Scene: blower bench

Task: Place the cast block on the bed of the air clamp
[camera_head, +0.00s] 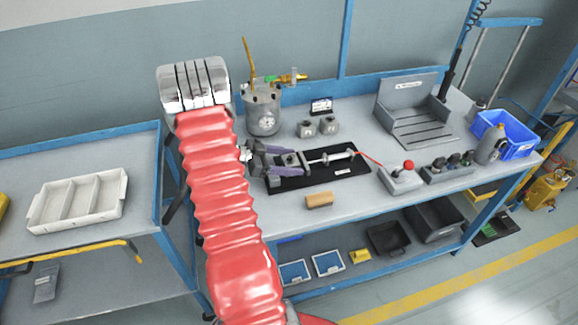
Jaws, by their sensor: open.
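The air clamp has a black base plate (345,171) on the bench, with a light rod and cylinder (332,157) across it. My gripper (302,164) reaches in from behind my red arm, its two purple-grey fingers apart over the plate's left part. A small grey block with a dark mark (290,158) shows between the fingers, apparently on the clamp. I cannot tell whether it is a cast block or part of the clamp, or whether a finger touches it. Two similar grey blocks (305,129) (328,125) stand behind the clamp. My arm hides the gripper's wrist.
A tan block (319,200) lies at the bench's front edge. A red-button box (402,177) stands right of the clamp, joined by a red hose. A grey canister (262,110) stands behind. A blue crate (506,134) is far right. A white tray (77,200) is on the left table.

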